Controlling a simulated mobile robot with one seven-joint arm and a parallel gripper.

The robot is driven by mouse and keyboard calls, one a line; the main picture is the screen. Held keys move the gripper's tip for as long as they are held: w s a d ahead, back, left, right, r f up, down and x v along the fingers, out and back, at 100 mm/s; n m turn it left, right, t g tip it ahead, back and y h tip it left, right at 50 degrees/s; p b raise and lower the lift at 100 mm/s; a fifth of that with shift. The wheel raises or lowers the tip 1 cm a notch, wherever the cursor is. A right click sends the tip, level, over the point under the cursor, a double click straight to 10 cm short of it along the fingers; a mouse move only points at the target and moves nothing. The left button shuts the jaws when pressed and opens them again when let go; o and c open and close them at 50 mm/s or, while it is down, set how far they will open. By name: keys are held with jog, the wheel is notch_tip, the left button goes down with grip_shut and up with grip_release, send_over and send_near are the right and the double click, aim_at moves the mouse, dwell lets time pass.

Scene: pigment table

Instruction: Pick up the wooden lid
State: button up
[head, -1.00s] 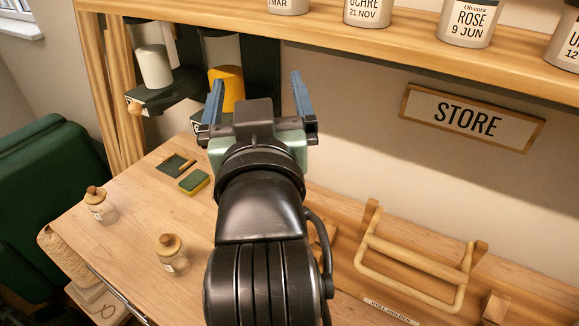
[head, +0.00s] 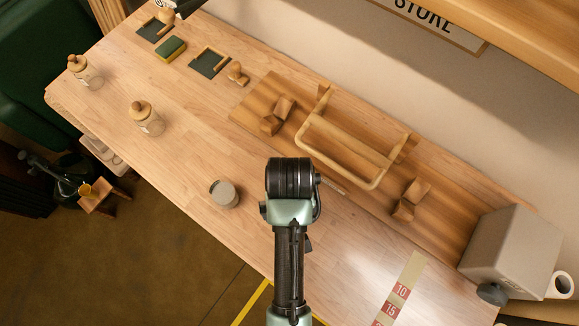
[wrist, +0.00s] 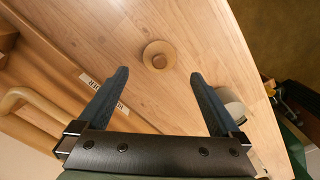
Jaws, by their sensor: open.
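A round wooden lid (wrist: 159,54) with a knob shows from above in the wrist view. It appears to lie on the bare table top. My gripper (wrist: 160,73) is open and empty, its two dark fingers pointing toward the lid. The lid shows between and slightly beyond the fingertips, apart from both. I cannot tell the exact height of the fingers above it. In the head view my arm hides both the fingers and this lid. A grey open cup (head: 223,194) stands on the table left of my arm; part of it (wrist: 232,108) shows beside the right finger.
Two glass jars with wooden tops, the nearer (head: 147,118) and farther one (head: 86,71), stand at the left. A wooden roll holder (head: 345,150) lies toward the wall. A grey box (head: 511,250) stands at the right. The table's front edge is close to the lid.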

jog(key=shift+f+p, duration=0.65)
jog(key=shift+f, duration=2.65)
jog(key=shift+c, duration=0.2)
jog(key=c, duration=1.3)
jog(key=shift+o, duration=0.2)
jog(key=shift+r, duration=0.1)
